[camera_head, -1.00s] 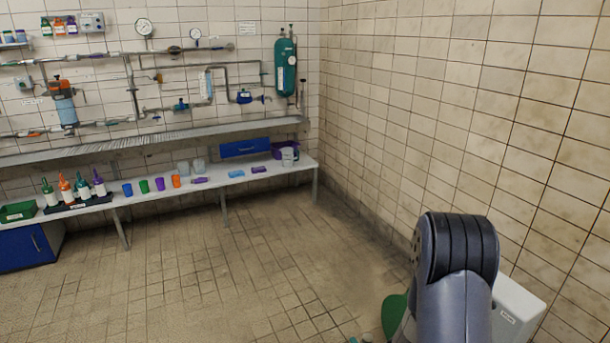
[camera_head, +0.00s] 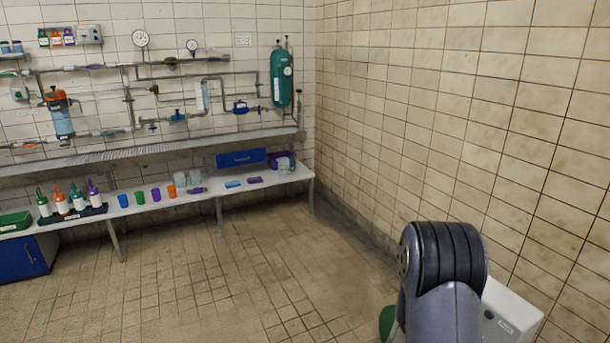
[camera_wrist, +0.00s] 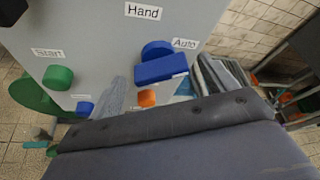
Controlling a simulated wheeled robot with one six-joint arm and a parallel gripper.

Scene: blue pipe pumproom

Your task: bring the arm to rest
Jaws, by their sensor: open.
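In the head view a thick grey link of my arm with a black ribbed cap stands at the lower right and hides my gripper. In the wrist view the dark grey body of my gripper (camera_wrist: 170,125) fills the bottom; no fingertips show clearly and nothing is seen held. Just beyond it is a pale grey control box (camera_wrist: 105,35) labelled Hand, Auto and Start. It bears a blue selector knob (camera_wrist: 160,68), a green button (camera_wrist: 58,77), a small blue button (camera_wrist: 84,108) and an orange button (camera_wrist: 147,98). I cannot tell whether the gripper touches the box.
The box (camera_head: 510,315) also shows beside my arm, near the tiled right wall (camera_head: 440,120). A long bench (camera_head: 215,187) with cups and bottles stands along the back wall, below pipes and a green cylinder (camera_head: 282,78). The floor (camera_head: 215,285) between is clear.

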